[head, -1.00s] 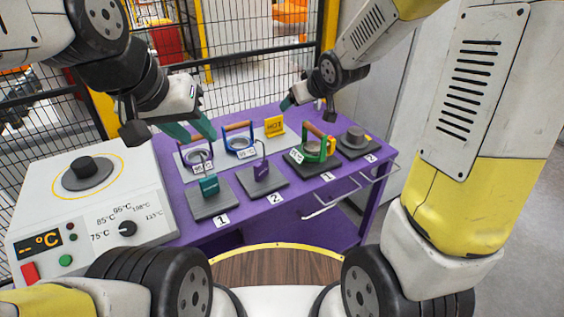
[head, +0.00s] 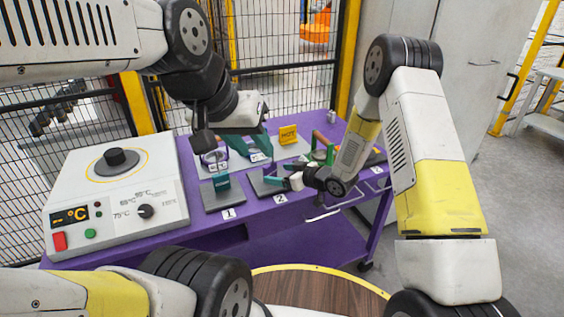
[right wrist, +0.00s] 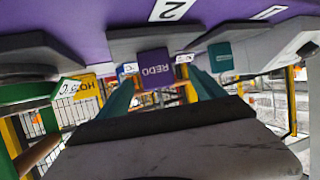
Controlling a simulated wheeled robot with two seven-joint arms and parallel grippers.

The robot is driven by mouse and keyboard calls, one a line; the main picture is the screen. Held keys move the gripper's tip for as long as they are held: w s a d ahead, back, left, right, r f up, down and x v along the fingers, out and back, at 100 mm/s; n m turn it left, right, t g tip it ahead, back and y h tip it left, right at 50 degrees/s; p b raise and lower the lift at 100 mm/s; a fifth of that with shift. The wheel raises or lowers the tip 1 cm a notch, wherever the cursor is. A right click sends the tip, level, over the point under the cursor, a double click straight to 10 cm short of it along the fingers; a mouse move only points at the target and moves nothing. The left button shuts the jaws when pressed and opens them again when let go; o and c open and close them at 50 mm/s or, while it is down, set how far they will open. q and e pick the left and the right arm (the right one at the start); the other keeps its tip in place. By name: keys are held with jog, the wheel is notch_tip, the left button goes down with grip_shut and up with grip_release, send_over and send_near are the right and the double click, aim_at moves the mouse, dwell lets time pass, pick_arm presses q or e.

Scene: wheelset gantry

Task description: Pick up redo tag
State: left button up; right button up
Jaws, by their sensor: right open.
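The redo tag (right wrist: 156,68) is a purple block lettered REDO, seen in the right wrist view on the dark plate marked 2. My right gripper (right wrist: 160,95) is open, with its teal fingers either side of the tag's face in that view; I cannot tell whether they touch it. In the head view my right gripper (head: 282,181) is low over plate 2 (head: 262,186) and largely hides the tag. My left gripper (head: 252,146) is above the back-left part of the purple table, its teal fingers apart and nothing seen held.
A teal tag (head: 221,182) stands on plate 1, left of the right gripper. A yellow HOT sign (head: 288,135) and a green ring holder (head: 321,152) stand behind and to the right. A white heater (head: 118,195) stands at the left.

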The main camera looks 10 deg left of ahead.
aim_at(272, 171)
jog(key=x, duration=0.6)
jog(key=shift+w+d+f, duration=0.1)
jog(key=shift+w+f, duration=0.05)
jog(key=shift+w, duration=0.25)
jog(key=shift+c, duration=0.5)
jog(key=c, duration=1.5)
